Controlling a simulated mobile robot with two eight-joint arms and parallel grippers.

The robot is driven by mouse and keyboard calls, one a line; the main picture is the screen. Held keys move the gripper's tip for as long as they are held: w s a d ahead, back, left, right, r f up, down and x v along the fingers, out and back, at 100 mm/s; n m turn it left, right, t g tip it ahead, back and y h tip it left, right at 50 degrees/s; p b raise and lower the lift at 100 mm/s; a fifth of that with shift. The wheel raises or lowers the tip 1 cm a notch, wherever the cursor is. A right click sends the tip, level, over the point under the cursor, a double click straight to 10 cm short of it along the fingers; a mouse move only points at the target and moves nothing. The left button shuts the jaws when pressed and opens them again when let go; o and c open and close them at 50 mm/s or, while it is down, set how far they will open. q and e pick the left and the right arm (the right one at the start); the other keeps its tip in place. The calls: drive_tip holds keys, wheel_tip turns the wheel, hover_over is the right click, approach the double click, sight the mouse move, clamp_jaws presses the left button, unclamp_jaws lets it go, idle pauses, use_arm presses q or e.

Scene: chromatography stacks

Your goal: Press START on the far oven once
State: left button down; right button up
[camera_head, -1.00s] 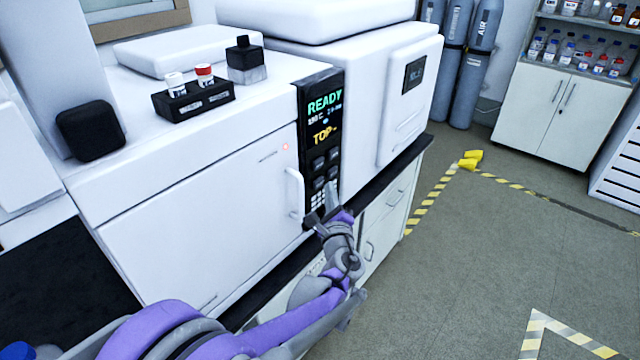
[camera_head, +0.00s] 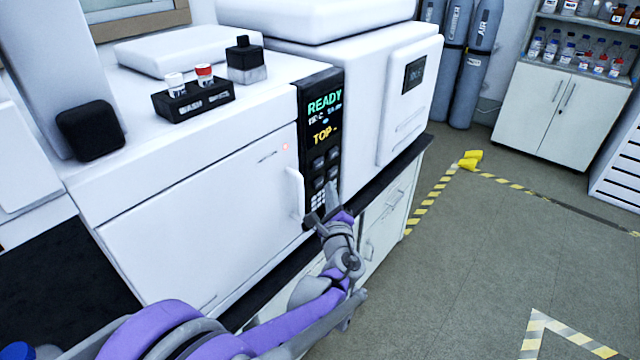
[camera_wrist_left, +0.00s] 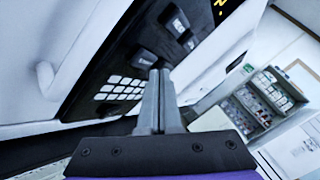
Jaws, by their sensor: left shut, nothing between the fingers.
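The oven (camera_head: 200,215) is a white unit with a large door and a black control panel (camera_head: 321,135) on its right edge. The panel display reads READY in green and TOP in yellow. Dark buttons and a pale keypad sit below; the button labels are too small to read. My left gripper (camera_head: 322,205) is in front of the panel's lower part, by the keypad. In the left wrist view, its shut, empty fingers (camera_wrist_left: 158,85) point at the panel, between the keypad (camera_wrist_left: 122,88) and the dark buttons (camera_wrist_left: 146,57). Whether they touch is unclear. My right gripper is not in view.
The oven's door handle (camera_head: 295,193) stands out just left of the panel. Gas cylinders (camera_head: 463,80) and a cabinet (camera_head: 560,107) are at the back right.

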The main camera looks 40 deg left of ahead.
use_arm(q)
drive_tip(key=shift+a, duration=0.1)
idle(0.5)
drive_tip(key=shift+a, duration=0.35)
drive_tip(key=shift+a, duration=0.45)
idle(0.6)
drive_tip(key=shift+d, duration=0.9)
drive_tip(key=d, duration=0.5)
drive_tip(key=shift+s, duration=0.2)
idle(0.8)
